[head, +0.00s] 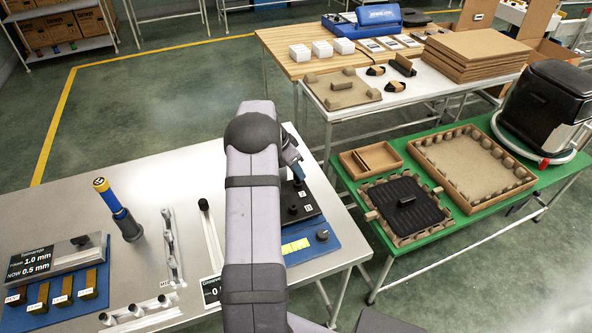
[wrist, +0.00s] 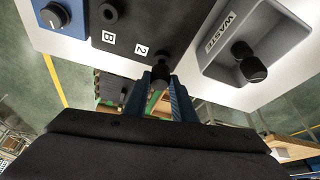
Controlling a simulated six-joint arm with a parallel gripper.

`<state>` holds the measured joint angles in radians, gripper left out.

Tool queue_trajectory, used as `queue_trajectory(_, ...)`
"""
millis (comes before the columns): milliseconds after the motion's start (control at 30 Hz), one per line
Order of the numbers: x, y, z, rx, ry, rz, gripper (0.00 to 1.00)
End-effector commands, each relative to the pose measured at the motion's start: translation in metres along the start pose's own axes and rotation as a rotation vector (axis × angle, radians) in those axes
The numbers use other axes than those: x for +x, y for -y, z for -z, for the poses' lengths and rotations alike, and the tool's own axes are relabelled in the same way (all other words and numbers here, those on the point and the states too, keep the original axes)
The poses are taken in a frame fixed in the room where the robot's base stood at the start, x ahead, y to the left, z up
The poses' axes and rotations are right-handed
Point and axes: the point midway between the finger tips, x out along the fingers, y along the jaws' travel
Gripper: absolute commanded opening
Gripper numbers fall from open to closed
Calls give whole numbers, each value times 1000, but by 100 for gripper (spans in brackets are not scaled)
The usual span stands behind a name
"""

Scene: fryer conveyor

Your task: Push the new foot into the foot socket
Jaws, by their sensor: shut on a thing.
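My gripper (wrist: 167,88) points at a black plate and is shut on a small dark piece (wrist: 160,74), which looks like the new foot. In the head view my gripper (head: 291,157) is partly hidden by my arm. The black plate (wrist: 142,18) carries the labels "2" and "B". The held piece is at the plate beside the "2". Its end meets a dark round spot, likely the foot socket; I cannot tell how deep it sits. A black round foot (wrist: 108,11) stands beside the "B". The black plate lies on a blue base, also in the head view (head: 312,221).
A grey box marked WASTE (wrist: 226,42) with a black knob-like piece (wrist: 250,63) stands beside the plate. A dial (wrist: 53,15) is on the blue base. A blue-and-yellow tool (head: 119,212) stands left. A green table (head: 398,262) with cardboard trays is at right.

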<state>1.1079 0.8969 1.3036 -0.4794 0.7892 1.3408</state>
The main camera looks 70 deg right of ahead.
Motion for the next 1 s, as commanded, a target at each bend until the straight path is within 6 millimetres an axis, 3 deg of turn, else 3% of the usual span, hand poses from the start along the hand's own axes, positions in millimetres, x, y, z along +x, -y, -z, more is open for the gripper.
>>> queue_trajectory(1000,11,0,-4,0,0,0,0)
